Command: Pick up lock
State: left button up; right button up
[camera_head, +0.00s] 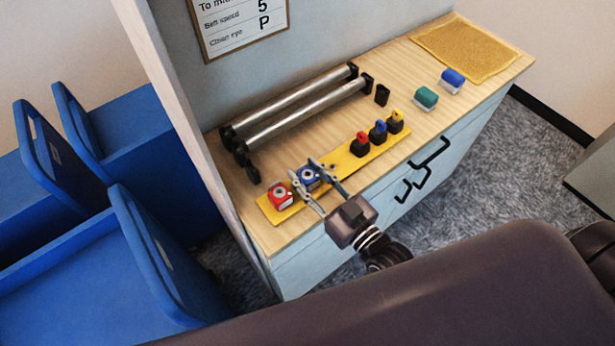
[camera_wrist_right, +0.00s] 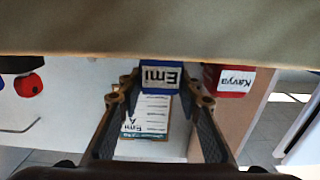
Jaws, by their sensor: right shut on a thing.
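A blue lock (camera_head: 308,178) with a white face is over the yellow strip (camera_head: 346,163) on the wooden counter. In the right wrist view the blue lock (camera_wrist_right: 160,74) carries a label reading "Emi". My right gripper (camera_head: 301,168) is shut on it, with one finger on each side. I cannot tell whether the lock touches the strip. A red lock (camera_head: 280,194) sits just left of it on the strip; in the wrist view the red lock (camera_wrist_right: 228,80) is labelled "Kavya". My left gripper is not in view.
Red, blue and yellow-topped black items (camera_head: 378,131) stand farther along the strip. Two metal rollers (camera_head: 300,108) lie behind it. A green roll (camera_head: 426,98), a blue roll (camera_head: 452,80) and a tan mat (camera_head: 466,48) are at the right. Blue bins (camera_head: 100,270) stand left of the partition.

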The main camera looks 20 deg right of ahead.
jog(key=shift+r, duration=0.15)
notch_tip(320, 180, up, 19)
jog(key=p, duration=0.1)
notch_tip(320, 180, up, 5)
jog(key=p, duration=0.6)
send_over(307, 178)
jog(key=shift+r, duration=0.15)
dwell(0.4)
